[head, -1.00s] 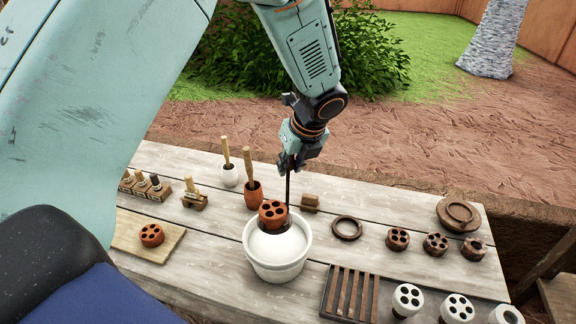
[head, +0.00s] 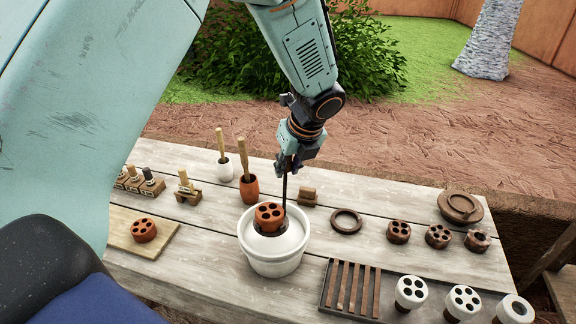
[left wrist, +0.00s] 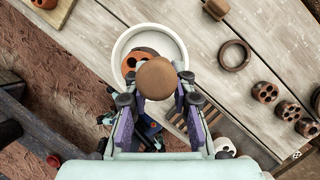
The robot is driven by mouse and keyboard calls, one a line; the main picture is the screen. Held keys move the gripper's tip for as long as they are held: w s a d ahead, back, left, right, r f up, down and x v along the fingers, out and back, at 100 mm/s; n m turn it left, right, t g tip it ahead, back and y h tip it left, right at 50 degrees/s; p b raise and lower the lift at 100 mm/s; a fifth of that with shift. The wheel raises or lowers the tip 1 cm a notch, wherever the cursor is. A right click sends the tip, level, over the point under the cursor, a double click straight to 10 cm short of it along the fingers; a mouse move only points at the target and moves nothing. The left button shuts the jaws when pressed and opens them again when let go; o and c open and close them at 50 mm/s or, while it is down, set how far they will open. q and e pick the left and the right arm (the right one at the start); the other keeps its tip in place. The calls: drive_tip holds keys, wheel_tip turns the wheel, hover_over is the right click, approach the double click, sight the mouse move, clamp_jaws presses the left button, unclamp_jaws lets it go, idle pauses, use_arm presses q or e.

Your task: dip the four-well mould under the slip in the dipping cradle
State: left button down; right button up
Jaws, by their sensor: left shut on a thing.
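The terracotta four-well mould (head: 269,212) sits upright in the dark dipping cradle (head: 285,188), within the outline of the white slip tub (head: 272,268). Its top and upper side show clear of the white slip; whether its underside touches the slip I cannot tell. My left gripper (head: 288,165) is above the tub, shut on the top of the cradle's upright rod. In the left wrist view, the cradle's round brown knob (left wrist: 155,79) sits between the fingers and hides part of the mould (left wrist: 135,58). My right gripper is not in view.
A slatted rack (head: 350,288) stands right of the tub, near a brown ring (head: 346,221). Brown and white moulds stand farther right. A board (head: 125,243) with another terracotta mould (head: 143,230) lies left. Brush pots (head: 249,188) stand behind the tub.

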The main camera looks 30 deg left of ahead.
use_arm(q)
drive_tip(key=shift+w+a+f, duration=0.15)
drive_tip(key=shift+w+a, duration=0.1)
drive_tip(key=shift+w, duration=0.05)
drive_tip(key=shift+s+d+r, duration=0.2)
drive_tip(key=shift+w+f+p, duration=0.1)
drive_tip(key=shift+w+p, duration=0.25)
drive_tip(key=shift+p, duration=0.05)
drive_tip(key=shift+s+d, duration=0.1)
drive_tip(key=shift+d, duration=0.05)
drive_tip(key=shift+w+p, duration=0.2)
drive_tip(key=shift+p, duration=0.1)
idle(0.3)
drive_tip(key=shift+s, duration=0.15)
drive_tip(key=shift+p, duration=0.35)
